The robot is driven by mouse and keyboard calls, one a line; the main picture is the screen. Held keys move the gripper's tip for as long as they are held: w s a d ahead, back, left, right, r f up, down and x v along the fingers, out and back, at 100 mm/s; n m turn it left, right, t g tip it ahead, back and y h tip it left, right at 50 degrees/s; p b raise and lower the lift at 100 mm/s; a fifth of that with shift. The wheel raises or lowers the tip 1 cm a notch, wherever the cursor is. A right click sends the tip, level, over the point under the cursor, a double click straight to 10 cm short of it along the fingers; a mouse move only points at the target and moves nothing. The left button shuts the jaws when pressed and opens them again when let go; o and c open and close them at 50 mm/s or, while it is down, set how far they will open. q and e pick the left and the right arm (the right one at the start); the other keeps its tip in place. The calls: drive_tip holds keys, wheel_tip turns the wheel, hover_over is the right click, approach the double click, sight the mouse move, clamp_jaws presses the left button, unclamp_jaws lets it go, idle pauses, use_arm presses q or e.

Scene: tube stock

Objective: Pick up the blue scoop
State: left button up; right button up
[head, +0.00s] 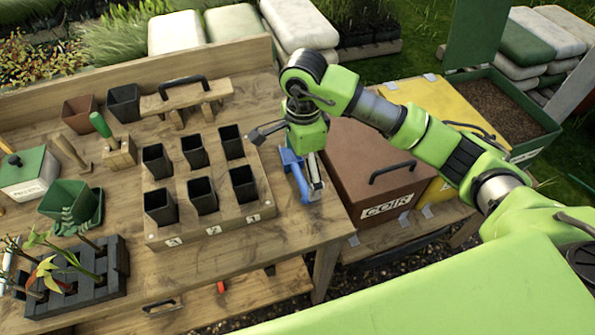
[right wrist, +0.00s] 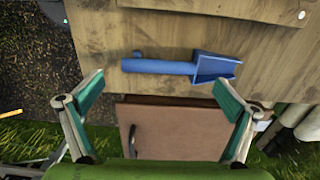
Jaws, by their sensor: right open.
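The blue scoop (head: 294,174) lies on the wooden table near its right edge, to the right of the block with dark pots. In the right wrist view the blue scoop (right wrist: 180,67) lies flat, handle to the left and its wide end to the right. My right gripper (head: 310,170) is above the table at the scoop and partly covers it in the head view. In the right wrist view the right gripper (right wrist: 157,93) is open and empty, its fingers spread wide on the near side of the scoop. My left gripper is not in view.
A wooden block (head: 265,209) with several dark square pots stands close left of the scoop. The brown coir box (head: 350,160) sits just beyond the table's right edge. A green-handled tool (head: 101,126) and a dark planter (head: 115,265) are further left.

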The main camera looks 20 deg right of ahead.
sight(302, 179)
drive_tip(key=shift+s+f+p, duration=0.15)
drive_tip(key=shift+f+p, duration=0.6)
drive_tip(key=shift+f, duration=0.15)
wheel_tip(302, 179, down, 2)
drive_tip(key=shift+f+p, duration=0.25)
drive_tip(key=shift+p, duration=0.1)
drive_tip(key=shift+f, duration=0.35)
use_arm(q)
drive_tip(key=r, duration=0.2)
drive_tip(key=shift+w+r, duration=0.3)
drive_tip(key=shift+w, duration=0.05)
use_arm(e)
drive_tip(key=c, duration=1.5)
